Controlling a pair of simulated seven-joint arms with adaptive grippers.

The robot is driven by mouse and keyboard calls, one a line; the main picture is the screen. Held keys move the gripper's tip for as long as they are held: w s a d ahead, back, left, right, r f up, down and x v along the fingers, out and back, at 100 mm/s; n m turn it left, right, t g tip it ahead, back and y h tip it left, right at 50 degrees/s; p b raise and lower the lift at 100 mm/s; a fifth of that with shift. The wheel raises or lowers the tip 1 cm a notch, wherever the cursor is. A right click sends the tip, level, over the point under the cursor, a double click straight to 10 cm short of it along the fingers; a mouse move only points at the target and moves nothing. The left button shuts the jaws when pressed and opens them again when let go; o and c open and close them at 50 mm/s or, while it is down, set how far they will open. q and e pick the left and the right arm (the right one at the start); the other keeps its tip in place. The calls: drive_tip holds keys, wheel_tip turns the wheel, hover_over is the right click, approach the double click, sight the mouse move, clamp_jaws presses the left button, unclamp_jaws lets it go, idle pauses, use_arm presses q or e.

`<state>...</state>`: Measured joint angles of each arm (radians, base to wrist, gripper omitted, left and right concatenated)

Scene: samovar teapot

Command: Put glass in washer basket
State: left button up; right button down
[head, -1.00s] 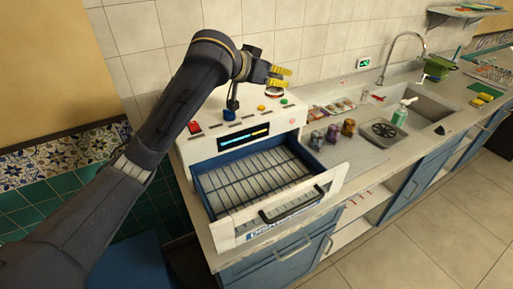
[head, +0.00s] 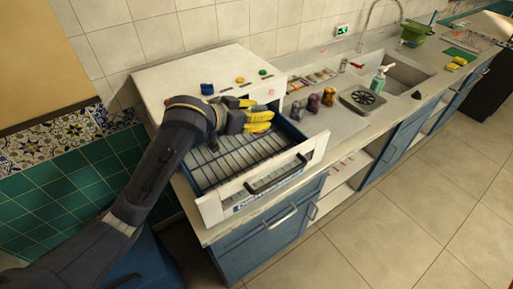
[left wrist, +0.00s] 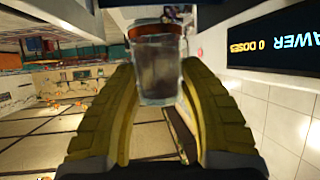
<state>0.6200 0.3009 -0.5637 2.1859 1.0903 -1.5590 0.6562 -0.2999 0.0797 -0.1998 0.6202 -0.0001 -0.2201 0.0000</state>
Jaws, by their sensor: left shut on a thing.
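My left gripper (head: 262,112) has yellow fingers and is over the rear part of the pulled-out washer drawer, in front of the washer's face. In the left wrist view, the left gripper (left wrist: 158,90) is shut on a clear glass (left wrist: 157,62), which sits between the two yellow fingers. The glass cannot be made out in the head view. The washer basket (head: 222,172) is a wire rack inside the blue-walled drawer. Its visible part looks empty; my arm and gripper hide its rear left. My right gripper is not in view.
The white washer (head: 180,78) with knobs on top stands behind the drawer. The drawer's white front with a dark handle (head: 275,174) juts past the counter. Small jars (head: 313,103), a sink (head: 405,78) and a soap bottle (head: 378,82) are to the right.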

use_arm(q)
wheel_tip(320, 180, down, 14)
drive_tip(key=shift+r, duration=0.2)
idle(0.4)
drive_tip(key=shift+f, duration=0.1)
drive_tip(key=o, duration=1.2)
drive_tip(key=v, duration=1.2)
